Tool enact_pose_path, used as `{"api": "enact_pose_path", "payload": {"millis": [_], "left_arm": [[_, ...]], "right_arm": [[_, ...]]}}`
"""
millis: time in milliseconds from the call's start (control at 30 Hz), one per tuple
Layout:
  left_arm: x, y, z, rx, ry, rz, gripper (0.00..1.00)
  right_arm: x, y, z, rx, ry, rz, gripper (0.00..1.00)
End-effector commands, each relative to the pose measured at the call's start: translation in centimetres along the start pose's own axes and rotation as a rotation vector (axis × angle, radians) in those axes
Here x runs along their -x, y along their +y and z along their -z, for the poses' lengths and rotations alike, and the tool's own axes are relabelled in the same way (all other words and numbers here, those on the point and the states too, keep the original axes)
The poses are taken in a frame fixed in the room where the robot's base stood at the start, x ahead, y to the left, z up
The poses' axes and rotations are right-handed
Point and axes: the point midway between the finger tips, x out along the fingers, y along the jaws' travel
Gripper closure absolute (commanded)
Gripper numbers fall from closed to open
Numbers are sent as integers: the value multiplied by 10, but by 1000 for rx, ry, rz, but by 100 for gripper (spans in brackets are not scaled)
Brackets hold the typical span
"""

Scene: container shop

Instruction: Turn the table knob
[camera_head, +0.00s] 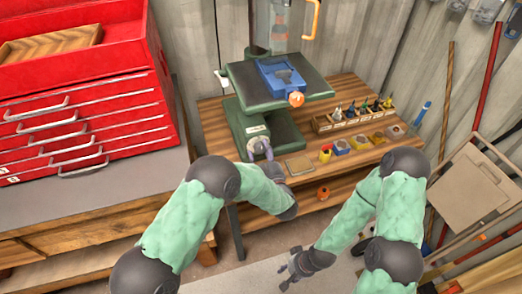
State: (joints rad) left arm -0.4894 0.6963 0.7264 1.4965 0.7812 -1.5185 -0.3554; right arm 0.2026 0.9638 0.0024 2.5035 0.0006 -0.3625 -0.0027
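A green drill press stands on the wooden bench, with its green table (315,83) above a green base (287,128). A blue vise (278,73) sits on that table. A round orange knob (296,98) shows at the table's front edge. A small light handle (221,79) sticks out at the table's left; I cannot tell which is the table knob. My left gripper (260,147) is in front of the base, below and left of the orange knob, apart from it; its finger opening is unclear. My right gripper (289,269) is low over the floor, fingers apart and empty.
A red tool chest (85,110) stands on a workbench at left. The wooden bench (340,97) holds a rack of small tools (352,116) and small containers. A folded chair (470,182) and poles lean at right. The floor in front is mostly clear.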

Motion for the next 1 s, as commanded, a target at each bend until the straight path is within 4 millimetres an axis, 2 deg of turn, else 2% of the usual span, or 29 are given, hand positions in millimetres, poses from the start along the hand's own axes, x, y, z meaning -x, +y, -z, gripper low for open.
{"api": "enact_pose_path", "payload": {"millis": [33,200,233,467,767,1000], "left_arm": [[0,0,0,0,0,0,37],[0,0,0,0,0,0,85],[0,0,0,0,-1,0,89],[0,0,-1,11,-2,0,90],[0,0,-3,171,-4,0,90],[0,0,-3,176,-7,0,90]], "right_arm": [[0,0,0,0,0,0,60],[0,0,0,0,0,0,60],[0,0,0,0,0,0,60],[-2,0,0,0,0,0,60],[-13,5,0,0,0,0,60],[-12,4,0,0,0,0,60]]}}
